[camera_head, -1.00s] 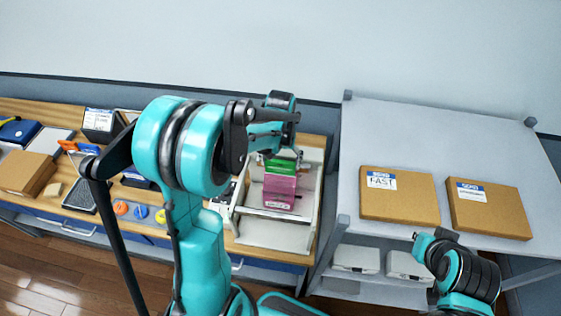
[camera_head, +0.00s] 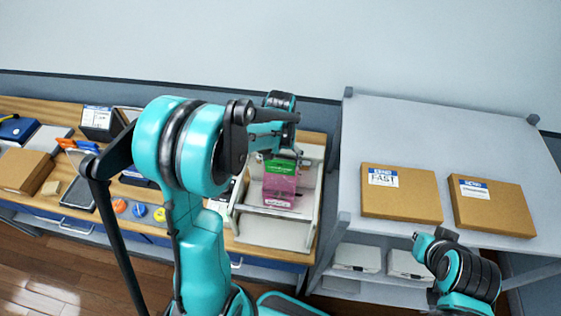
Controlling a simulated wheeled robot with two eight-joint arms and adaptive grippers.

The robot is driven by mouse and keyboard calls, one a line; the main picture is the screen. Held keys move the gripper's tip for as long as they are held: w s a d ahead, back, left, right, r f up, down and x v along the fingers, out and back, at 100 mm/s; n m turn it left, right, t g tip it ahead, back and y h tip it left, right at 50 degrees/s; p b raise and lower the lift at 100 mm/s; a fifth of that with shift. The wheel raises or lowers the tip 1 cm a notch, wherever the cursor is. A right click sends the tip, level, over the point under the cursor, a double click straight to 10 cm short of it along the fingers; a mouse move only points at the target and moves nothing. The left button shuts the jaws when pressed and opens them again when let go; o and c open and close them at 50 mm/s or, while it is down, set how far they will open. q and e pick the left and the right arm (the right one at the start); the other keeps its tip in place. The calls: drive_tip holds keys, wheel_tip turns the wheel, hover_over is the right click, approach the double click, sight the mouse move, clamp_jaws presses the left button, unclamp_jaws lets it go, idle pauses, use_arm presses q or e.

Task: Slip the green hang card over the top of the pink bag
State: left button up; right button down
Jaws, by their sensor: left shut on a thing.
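The pink bag (camera_head: 279,190) stands in a white rack on the wooden bench, right of the middle of my left arm. The green hang card (camera_head: 281,167) is at the bag's top edge, in front of its upper part. My left gripper (camera_head: 284,156) is above the bag, shut on the green card. The arm and gripper hide the card's upper part, so I cannot tell how far it sits over the bag. My right arm shows at the lower right, but its gripper is out of view.
The white rack's side rails (camera_head: 315,195) stand close on both sides of the bag. A grey table (camera_head: 450,135) at right bears two cardboard boxes (camera_head: 400,193). Orange, blue and yellow round pieces (camera_head: 139,210) and other goods lie on the bench at left.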

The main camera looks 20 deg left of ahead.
use_arm(q)
drive_tip(key=shift+f+b, duration=0.5)
drive_tip(key=shift+f, duration=0.05)
drive_tip(key=o, duration=0.6)
drive_tip(key=shift+r, duration=0.2)
drive_tip(key=shift+r+p, duration=3)
drive_tip(key=shift+r, duration=1.4)
drive_tip(key=shift+f, duration=0.1)
